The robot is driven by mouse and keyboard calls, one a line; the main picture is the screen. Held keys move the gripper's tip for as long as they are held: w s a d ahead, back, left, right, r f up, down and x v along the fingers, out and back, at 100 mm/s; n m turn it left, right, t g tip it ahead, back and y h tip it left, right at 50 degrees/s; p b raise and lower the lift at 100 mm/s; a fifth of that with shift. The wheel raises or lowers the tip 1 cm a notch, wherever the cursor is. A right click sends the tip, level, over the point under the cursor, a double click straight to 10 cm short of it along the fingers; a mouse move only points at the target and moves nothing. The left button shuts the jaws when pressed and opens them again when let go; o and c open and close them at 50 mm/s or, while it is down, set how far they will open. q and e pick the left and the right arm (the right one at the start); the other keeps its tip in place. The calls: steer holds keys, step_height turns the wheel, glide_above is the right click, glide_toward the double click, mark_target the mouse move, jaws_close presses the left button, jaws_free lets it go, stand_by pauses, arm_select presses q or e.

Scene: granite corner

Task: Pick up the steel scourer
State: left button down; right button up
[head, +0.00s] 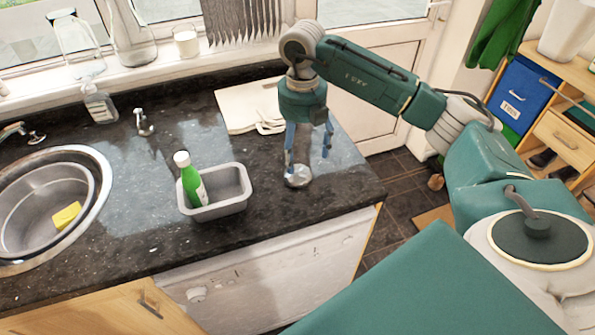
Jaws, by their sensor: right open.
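The steel scourer (298,177), a small round silver-grey pad, lies on the dark granite worktop (345,185) near its front right corner. My right gripper (307,163) points down over it, open, with its blue fingers apart. One finger is just above or beside the scourer's left side, and the other is to its upper right. I cannot tell whether either finger touches it. Nothing is held. My left gripper is not in view.
A grey tub (232,190) holding a green bottle (191,180) stands left of the scourer. A white chopping board (240,106) lies behind. A round sink (30,215) with a yellow sponge (67,215) is at the left. The worktop drops off close by, right and front.

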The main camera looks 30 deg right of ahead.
mark_target(298, 170)
steer(key=shift+a+f, duration=0.1)
steer(key=shift+f, duration=0.55)
steer(key=shift+w+a+f+p, duration=0.1)
steer(key=shift+w+f+p, duration=0.1)
steer(key=shift+f+p, duration=0.4)
step_height(298, 170, down, 3)
steer(key=shift+w+a+f+p, duration=0.1)
steer(key=shift+w+f+p, duration=0.05)
steer(key=shift+p, duration=0.6)
steer(key=shift+f, duration=0.25)
steer(key=shift+w, duration=0.1)
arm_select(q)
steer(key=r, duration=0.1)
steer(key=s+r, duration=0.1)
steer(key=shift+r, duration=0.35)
arm_select(e)
steer(key=c, duration=1)
